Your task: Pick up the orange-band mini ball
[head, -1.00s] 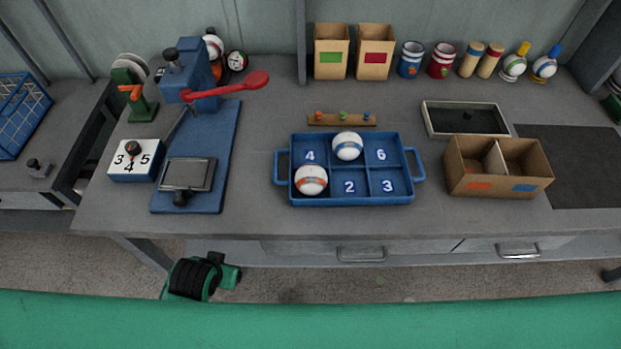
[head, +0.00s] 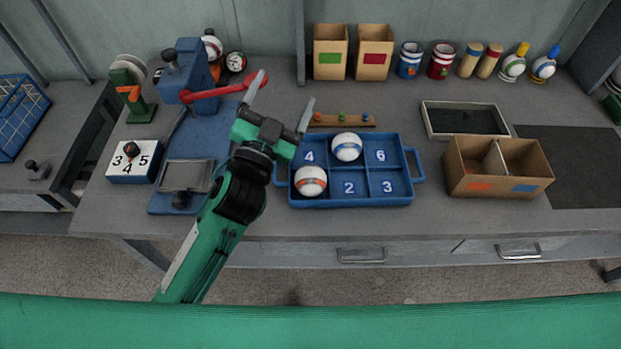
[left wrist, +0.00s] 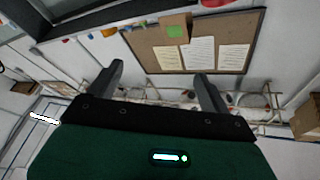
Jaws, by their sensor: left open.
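The orange-band mini ball (head: 310,181) is white with an orange band and sits in the front left compartment of the blue tray (head: 350,203). A blue-band ball (head: 347,147) sits in the back middle compartment. My left gripper (head: 282,100) is open and empty, raised over the bench to the back left of the tray, apart from the orange-band ball. In the left wrist view its two fingers (left wrist: 160,85) are spread with nothing between them. My right gripper is not in view.
A blue press with a red lever (head: 228,89) stands just left of my left gripper. A small wooden rack with coloured pegs (head: 341,120) lies behind the tray. A divided cardboard box (head: 498,168) is to its right. The bench in front of the tray is clear.

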